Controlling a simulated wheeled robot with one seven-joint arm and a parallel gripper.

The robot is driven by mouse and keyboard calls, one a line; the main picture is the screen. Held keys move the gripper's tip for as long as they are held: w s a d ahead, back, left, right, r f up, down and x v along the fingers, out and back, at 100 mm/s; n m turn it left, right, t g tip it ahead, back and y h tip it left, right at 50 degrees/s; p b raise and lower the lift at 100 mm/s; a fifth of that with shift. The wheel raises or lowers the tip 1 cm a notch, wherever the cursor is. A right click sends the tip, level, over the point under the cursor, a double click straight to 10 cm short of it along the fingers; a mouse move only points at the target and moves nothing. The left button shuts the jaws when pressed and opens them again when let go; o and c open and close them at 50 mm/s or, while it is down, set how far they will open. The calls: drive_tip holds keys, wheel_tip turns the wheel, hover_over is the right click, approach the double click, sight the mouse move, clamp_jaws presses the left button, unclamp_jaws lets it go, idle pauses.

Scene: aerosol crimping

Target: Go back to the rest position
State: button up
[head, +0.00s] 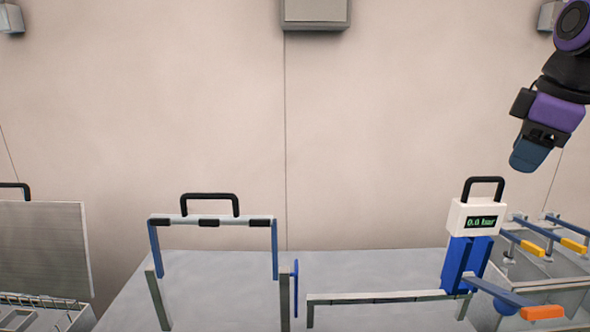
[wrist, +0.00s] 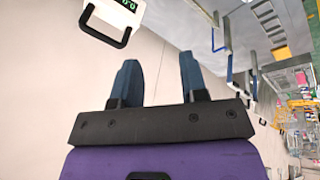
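My gripper (head: 528,155) is raised at the upper right of the head view, in front of the wall and above the bench. Its purple body and dark blue fingers tilt downward. In the wrist view my gripper (wrist: 157,80) shows two blue fingers standing apart with nothing between them. The gripper touches nothing.
A white gauge box (head: 476,218) reading 0.0 bar, with a black handle and blue post, stands right on the grey bench (head: 370,265). A blue-and-grey frame (head: 275,240) stands left of it. Orange-tipped levers (head: 543,312) sit at right. A grey panel (head: 42,245) is at far left.

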drive_tip(key=s+a+f+m+t, duration=0.1)
drive_tip(key=s+a+f+m, duration=0.1)
drive_tip(key=s, duration=0.4)
drive_tip(key=s+a+f+m, duration=0.2)
drive_tip(key=s+f+m, duration=0.3)
drive_tip(key=s+m, duration=0.1)
drive_tip(key=shift+a+m+t, duration=0.4)
drive_tip(key=shift+m, duration=0.4)
